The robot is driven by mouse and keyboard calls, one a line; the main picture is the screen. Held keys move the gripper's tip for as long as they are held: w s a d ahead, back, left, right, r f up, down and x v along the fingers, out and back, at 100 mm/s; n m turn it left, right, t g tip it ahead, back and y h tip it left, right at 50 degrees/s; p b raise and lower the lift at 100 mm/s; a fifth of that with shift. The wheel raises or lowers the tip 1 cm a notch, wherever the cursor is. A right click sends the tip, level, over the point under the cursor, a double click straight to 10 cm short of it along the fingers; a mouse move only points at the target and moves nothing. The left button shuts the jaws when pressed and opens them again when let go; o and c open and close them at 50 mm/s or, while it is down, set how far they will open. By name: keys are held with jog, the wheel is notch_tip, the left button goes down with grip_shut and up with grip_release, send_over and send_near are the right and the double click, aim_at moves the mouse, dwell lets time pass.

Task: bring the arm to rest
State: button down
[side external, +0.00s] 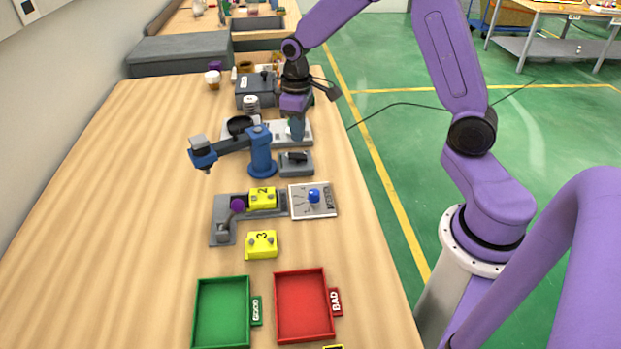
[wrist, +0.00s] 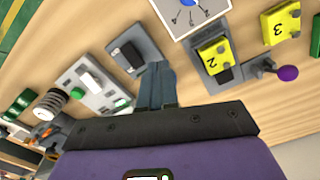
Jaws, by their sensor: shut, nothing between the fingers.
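My gripper (side external: 297,128) points down over the far part of the long wooden table, above a light grey panel (side external: 266,131). In the wrist view its fingers (wrist: 157,88) are together, with nothing between them. They show close to a grey block with a black switch (wrist: 133,56); I cannot tell the height above the table. My purple arm reaches in from the right of the side view.
A blue crane-like fixture (side external: 262,155) stands left of my gripper. Nearer are yellow blocks marked 2 (side external: 262,198) and 3 (side external: 262,244), a blue-knob dial plate (side external: 325,207), a green tray (side external: 198,310) and a red tray (side external: 278,308). The table's left side is clear.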

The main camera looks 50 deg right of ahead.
jog(key=s+a+r+n, duration=0.3)
jog(key=s+a, duration=0.2)
jog(key=s, duration=0.5)
jog(key=s+a+r+n, duration=0.25)
jog(key=s+a, duration=0.25)
jog(key=s, duration=0.5)
jog(key=s+d+r+n, duration=0.1)
jog(key=s+d+n, duration=0.1)
jog(key=s, duration=0.7)
jog(key=shift+d+n, duration=0.15)
jog(key=shift+n, duration=0.2)
jog(key=shift+r, duration=0.1)
